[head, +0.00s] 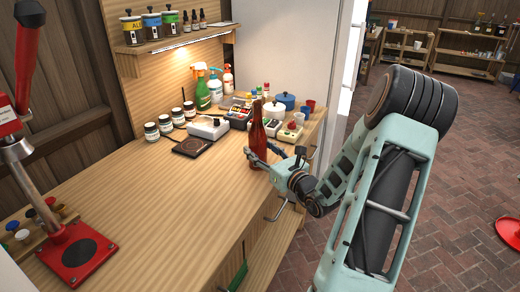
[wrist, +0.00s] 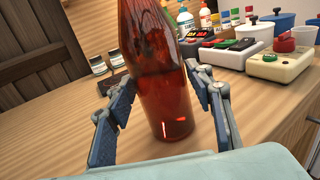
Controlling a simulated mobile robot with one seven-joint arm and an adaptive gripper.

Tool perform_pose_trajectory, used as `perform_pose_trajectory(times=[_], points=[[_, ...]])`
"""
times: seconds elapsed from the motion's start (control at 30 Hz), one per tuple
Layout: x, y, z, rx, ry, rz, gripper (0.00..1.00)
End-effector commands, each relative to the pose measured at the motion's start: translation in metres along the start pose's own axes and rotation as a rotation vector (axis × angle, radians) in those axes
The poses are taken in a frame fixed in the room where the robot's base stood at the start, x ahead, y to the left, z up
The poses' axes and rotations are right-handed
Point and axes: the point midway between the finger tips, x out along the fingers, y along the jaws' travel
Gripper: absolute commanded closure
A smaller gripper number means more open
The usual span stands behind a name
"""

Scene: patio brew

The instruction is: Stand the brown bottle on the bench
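The brown bottle (head: 257,137) is upright on the wooden bench (head: 150,195), near its right edge. In the wrist view the bottle (wrist: 160,85) stands between the two fingers of my gripper (wrist: 158,115), with its base on the bench top. A gap shows between the left finger and the bottle. The right finger is close beside the bottle; I cannot tell if it touches. In the head view my gripper (head: 262,158) is low at the bottle, reaching in from the right. The bottle's top is cut off in the wrist view.
A red capping press (head: 75,252) stands at the bench's front left. Behind the bottle are a white scale (head: 208,127), small jars (head: 165,124), spray bottles (head: 203,90) and boxes with buttons (head: 290,132). The bench's middle is clear.

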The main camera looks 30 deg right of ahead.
Motion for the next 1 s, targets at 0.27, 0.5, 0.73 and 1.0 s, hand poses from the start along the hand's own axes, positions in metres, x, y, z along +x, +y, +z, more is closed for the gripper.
perform_pose_trajectory(times=[0.27, 0.5, 0.73, 1.0], points=[[0.0, 0.0, 0.0, 0.0, 0.0, 0.0, 0.41], [-0.011, -0.001, 0.003, 0.0, 0.002, -0.003, 0.41], [-0.059, -0.001, 0.003, 0.0, 0.002, -0.004, 0.41], [-0.107, -0.001, 0.003, -0.001, 0.001, -0.003, 0.41]])
